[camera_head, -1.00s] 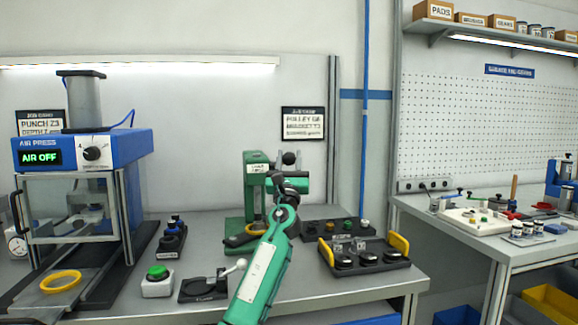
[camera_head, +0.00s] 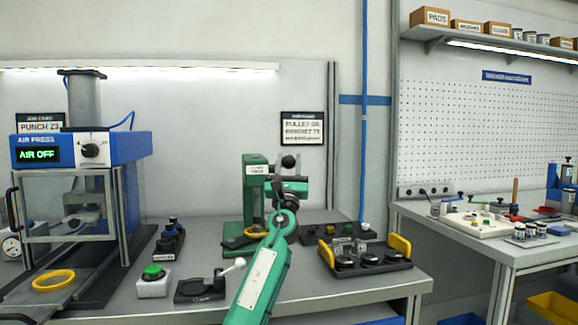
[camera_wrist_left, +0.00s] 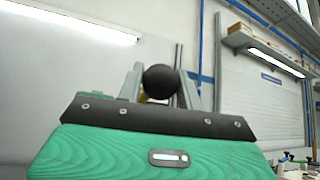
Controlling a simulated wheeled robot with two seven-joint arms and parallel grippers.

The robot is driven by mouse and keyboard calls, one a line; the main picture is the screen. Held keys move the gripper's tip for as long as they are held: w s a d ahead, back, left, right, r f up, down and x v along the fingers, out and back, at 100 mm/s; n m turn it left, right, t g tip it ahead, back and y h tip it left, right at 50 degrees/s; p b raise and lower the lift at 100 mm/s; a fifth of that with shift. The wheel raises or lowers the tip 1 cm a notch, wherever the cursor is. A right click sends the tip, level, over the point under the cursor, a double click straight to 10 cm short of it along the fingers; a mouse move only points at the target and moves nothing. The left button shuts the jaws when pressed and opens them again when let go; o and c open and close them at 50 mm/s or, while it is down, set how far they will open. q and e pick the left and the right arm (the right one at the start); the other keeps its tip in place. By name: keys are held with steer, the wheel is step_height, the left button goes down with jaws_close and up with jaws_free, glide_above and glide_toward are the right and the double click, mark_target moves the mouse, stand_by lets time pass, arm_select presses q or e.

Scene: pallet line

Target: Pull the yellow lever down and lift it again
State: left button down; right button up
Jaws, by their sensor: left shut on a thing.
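The green hand press (camera_head: 255,200) stands on the workbench in the middle of the head view. Its lever ends in a black ball knob (camera_head: 288,161), which also shows between the fingers in the left wrist view (camera_wrist_left: 161,82). A small yellow part of the lever (camera_wrist_left: 143,98) shows just below the knob; the rest is hidden by my gripper. My left gripper (camera_head: 289,182) reaches up from the front and is shut on the lever just under the knob. My right gripper is not in view.
A yellow ring (camera_head: 250,231) lies at the foot of the press. A black tray with yellow handles (camera_head: 366,262) lies to the right. The blue air press (camera_head: 80,150) stands far left.

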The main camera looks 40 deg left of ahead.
arm_select(q)
steer(key=shift+w+d+f, duration=0.1)
steer(key=shift+w+f, duration=0.05)
steer(key=shift+f, duration=0.2)
steer(key=c, duration=1)
jaws_free()
steer(key=shift+o, duration=0.2)
steer(key=shift+r, duration=0.15)
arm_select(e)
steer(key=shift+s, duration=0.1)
arm_select(q)
steer(key=shift+s, duration=0.2)
steer(key=shift+s+f, duration=0.15)
steer(key=shift+f, duration=0.1)
steer(key=v, duration=1.3)
steer(key=shift+p, duration=0.4)
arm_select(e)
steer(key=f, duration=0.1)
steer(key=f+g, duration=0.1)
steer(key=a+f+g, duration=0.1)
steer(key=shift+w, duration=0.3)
